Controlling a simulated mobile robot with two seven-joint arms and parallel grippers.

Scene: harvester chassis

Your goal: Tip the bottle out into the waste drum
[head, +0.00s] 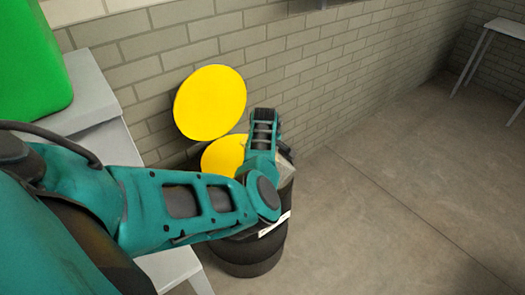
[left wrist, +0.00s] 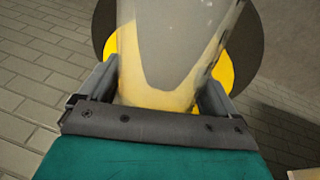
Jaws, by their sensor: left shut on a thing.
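The waste drum (head: 250,252) is a black cylinder on the floor by the brick wall. A round yellow lid (head: 210,101) stands up behind it, and a second yellow surface (head: 222,155) shows lower at its top. My left arm reaches over the drum, so its mouth is mostly hidden. In the left wrist view my left gripper (left wrist: 158,85) is shut on the pale, see-through bottle (left wrist: 175,45), with a finger on each side. A yellow tint shows low in the bottle; I cannot tell whether it is liquid or the yellow behind. My right gripper is out of view.
A green container (head: 30,60) stands on a light grey table (head: 92,95) at the left, close to my arm. The brick wall (head: 300,75) runs behind the drum. The concrete floor (head: 390,190) to the right is clear, with another table (head: 505,28) far off.

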